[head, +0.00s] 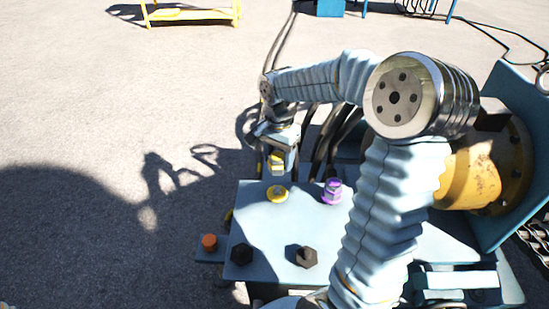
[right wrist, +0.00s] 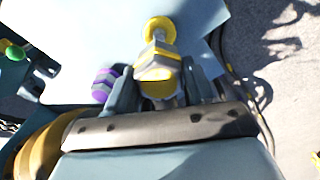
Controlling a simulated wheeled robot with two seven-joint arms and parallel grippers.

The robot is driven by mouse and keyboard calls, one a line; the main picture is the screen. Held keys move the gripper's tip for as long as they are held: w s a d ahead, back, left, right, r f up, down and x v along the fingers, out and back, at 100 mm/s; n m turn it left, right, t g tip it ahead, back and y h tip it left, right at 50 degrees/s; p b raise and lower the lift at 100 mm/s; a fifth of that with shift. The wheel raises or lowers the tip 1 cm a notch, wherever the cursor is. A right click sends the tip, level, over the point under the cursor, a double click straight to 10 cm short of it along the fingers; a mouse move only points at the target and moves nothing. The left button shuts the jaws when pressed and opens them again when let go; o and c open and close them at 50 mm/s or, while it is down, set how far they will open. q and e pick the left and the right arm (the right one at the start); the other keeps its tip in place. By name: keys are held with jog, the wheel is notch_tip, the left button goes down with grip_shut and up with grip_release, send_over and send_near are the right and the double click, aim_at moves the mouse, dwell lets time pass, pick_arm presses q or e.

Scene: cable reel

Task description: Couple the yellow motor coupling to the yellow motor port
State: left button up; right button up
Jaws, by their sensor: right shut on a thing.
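The yellow motor coupling (head: 276,163), a yellow and grey hexagonal piece, is between the fingers of my right gripper (head: 279,152), pointing down. It also shows in the right wrist view (right wrist: 158,72), between the two fingers of the right gripper (right wrist: 165,88). The yellow motor port (head: 277,194) stands on the blue-grey top plate, just below the coupling. In the head view a small gap shows between them. In the right wrist view the port (right wrist: 160,28) lies just beyond the coupling's tip, and the two overlap there. My left gripper is not in view.
A purple fitting (head: 332,190) stands right of the yellow port on the plate (head: 262,226). Two black fittings (head: 241,254) (head: 307,257) and an orange one (head: 209,242) are nearer. Dark hoses (head: 325,140) run behind. A yellow-brown drum (head: 480,175) is at right. Open pavement lies left.

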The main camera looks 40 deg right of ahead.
aim_at(278, 187)
notch_tip(278, 187, down, 7)
jog(key=b, duration=0.5)
jog(key=shift+f+b, duration=0.1)
jog(key=shift+b, duration=0.2)
jog(key=shift+f+b, duration=0.4)
jog(key=shift+f, duration=0.25)
jog(key=shift+f+b, duration=0.3)
jog(key=shift+f, duration=0.15)
jog(key=o, duration=1.2)
jog(key=shift+o, duration=0.2)
notch_tip(278, 187, up, 14)
jog(key=shift+f+p, duration=0.1)
jog(key=shift+p, duration=1)
